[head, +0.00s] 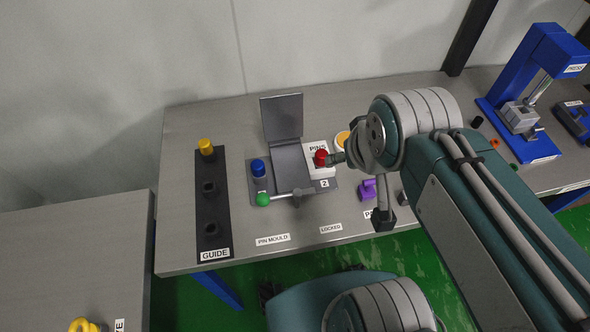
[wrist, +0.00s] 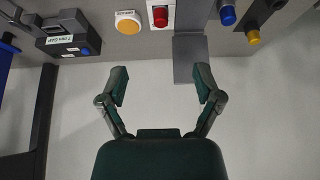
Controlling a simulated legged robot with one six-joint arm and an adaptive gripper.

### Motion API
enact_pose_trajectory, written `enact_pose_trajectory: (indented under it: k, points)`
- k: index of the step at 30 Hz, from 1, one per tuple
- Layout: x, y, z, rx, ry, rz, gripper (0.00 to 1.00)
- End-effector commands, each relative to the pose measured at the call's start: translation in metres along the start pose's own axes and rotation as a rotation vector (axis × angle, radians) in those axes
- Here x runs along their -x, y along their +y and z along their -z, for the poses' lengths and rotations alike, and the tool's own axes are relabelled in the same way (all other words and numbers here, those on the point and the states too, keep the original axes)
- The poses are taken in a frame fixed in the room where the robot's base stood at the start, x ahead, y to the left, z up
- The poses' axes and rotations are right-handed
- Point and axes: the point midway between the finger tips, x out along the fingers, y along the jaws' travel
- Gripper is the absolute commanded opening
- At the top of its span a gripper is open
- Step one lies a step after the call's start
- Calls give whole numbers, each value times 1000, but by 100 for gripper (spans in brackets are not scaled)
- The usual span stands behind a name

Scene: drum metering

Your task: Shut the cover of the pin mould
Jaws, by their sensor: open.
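The pin mould is a grey block (head: 291,168) on a dark base plate, behind the PIN MOULD label. Its flat grey cover (head: 282,117) stands open, raised nearly upright at the back edge. The cover also shows in the wrist view (wrist: 190,58), just beyond the right finger. A lever with a green ball (head: 263,199) lies at the mould's front left. My gripper (wrist: 161,80) is open and empty in the wrist view, with nothing between its fingers. In the head view my arm largely hides the gripper, to the right of the mould.
A blue-topped post (head: 258,168) stands left of the mould. A red knob (head: 321,157) on a white PINS box is at its right, close to my wrist. The GUIDE strip (head: 212,228) with a yellow-topped peg (head: 205,146) lies farther left. A purple part (head: 368,189) sits at the right.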

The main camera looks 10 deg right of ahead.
Motion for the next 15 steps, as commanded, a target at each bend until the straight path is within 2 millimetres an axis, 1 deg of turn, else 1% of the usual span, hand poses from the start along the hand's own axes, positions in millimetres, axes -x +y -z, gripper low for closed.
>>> enact_pose_trajectory:
  k: [1, 2, 3, 5, 6, 8, 9, 11, 15]
  points:
    - [0, 0, 0, 0, 0, 0, 66]
    - [0, 0, 1, 0, -1, 0, 52]
    - [0, 0, 4, 0, -2, 1, 34]
    - [-1, -1, 12, 1, -8, 1, 8]
    - [-2, -2, 21, 1, -13, 2, 0]
    - [-4, -4, 37, 1, -22, 3, 0]
    - [-7, -6, 49, 1, -29, 3, 0]
    - [-12, -8, 67, -1, -39, 4, 0]
    - [-29, -16, 109, -1, -60, 4, 0]
